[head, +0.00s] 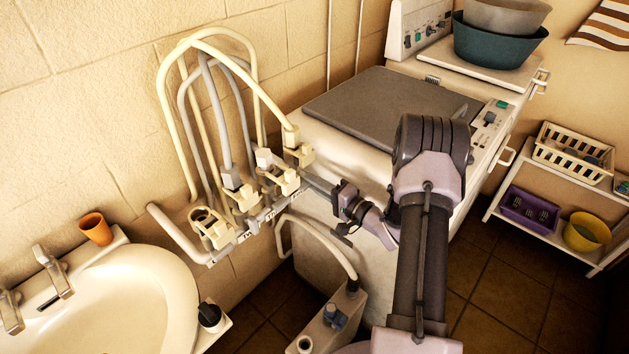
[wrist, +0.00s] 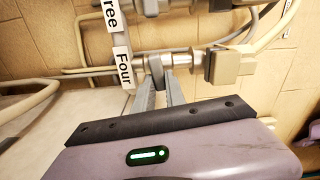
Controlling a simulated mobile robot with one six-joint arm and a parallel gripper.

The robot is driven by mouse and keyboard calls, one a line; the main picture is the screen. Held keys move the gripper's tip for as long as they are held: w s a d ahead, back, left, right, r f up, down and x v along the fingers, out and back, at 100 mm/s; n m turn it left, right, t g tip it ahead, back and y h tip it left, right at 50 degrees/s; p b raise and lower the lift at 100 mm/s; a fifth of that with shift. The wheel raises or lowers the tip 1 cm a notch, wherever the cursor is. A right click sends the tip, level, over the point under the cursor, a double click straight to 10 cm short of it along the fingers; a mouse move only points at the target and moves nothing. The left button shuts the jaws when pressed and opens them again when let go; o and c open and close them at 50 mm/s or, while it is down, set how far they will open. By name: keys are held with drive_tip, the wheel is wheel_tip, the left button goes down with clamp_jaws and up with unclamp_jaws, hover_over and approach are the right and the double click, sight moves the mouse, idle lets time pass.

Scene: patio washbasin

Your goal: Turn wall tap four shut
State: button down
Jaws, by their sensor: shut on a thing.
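Wall tap four (wrist: 188,61) shows in the wrist view beside a white label reading "Four" (wrist: 124,68). Its small grey handle (wrist: 156,68) is between the fingertips of my gripper (wrist: 160,84), which is shut on it. In the head view my gripper (head: 309,181) reaches from the right to the far right end of the tap row, at the tap (head: 291,182) under a cream hose connector (head: 298,146). The fingers hide part of the handle there, and its exact angle is hard to tell.
Other taps with hoses (head: 239,190) stand close on the left along the labelled rail. A washing machine (head: 345,150) is behind my arm. A white basin (head: 140,300) with an orange cup (head: 96,228) is at the left. A shelf (head: 540,215) is at the right.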

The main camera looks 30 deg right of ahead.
drive_tip(key=shift+f+m, duration=0.15)
drive_tip(key=shift+m, duration=0.55)
drive_tip(key=c, duration=1.4)
unclamp_jaws()
drive_tip(key=p+v, duration=0.4)
drive_tip(key=v, duration=1.3)
drive_tip(key=shift+s, duration=0.2)
